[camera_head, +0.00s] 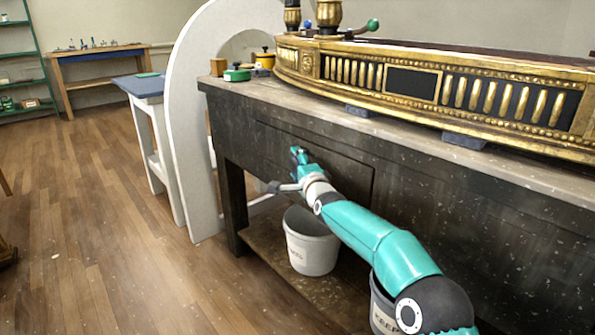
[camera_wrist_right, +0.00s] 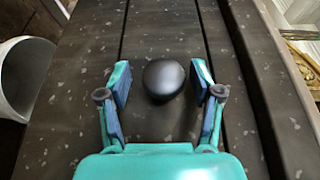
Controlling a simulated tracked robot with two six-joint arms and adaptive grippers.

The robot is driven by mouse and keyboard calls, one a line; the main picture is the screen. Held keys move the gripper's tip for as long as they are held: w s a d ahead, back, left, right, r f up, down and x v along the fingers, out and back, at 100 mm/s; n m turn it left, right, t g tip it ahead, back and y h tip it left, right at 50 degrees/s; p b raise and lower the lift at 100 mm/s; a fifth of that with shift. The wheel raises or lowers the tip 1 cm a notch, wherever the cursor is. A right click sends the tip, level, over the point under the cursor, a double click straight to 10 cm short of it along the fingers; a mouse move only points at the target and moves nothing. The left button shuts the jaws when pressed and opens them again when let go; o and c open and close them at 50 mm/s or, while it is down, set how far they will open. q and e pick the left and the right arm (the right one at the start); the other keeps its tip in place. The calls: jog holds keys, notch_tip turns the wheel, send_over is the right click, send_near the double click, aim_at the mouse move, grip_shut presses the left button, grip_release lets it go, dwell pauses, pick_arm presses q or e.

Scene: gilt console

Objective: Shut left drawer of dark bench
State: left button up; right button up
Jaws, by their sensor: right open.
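The dark bench (camera_head: 455,215) runs along the right in the head view. The front of its left drawer (camera_head: 345,172) is outlined by a dark seam and looks about level with the bench face; I cannot tell whether a small gap is left. My right gripper (camera_head: 297,156) is at this drawer front and hides part of it. In the right wrist view, my right gripper (camera_wrist_right: 162,88) is open, its fingers on either side of a round dark knob (camera_wrist_right: 163,79) and apart from it. My left gripper is not in view.
A long gilt piece (camera_head: 450,90) stands on the bench top. A white arched panel (camera_head: 185,130) stands at the bench's left end. The wooden floor (camera_head: 95,230) to the left is clear.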

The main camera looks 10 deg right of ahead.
jog(key=shift+s+r, duration=0.1)
jog(key=s+d, duration=0.2)
jog(key=s, duration=0.9)
jog(key=shift+s, duration=0.3)
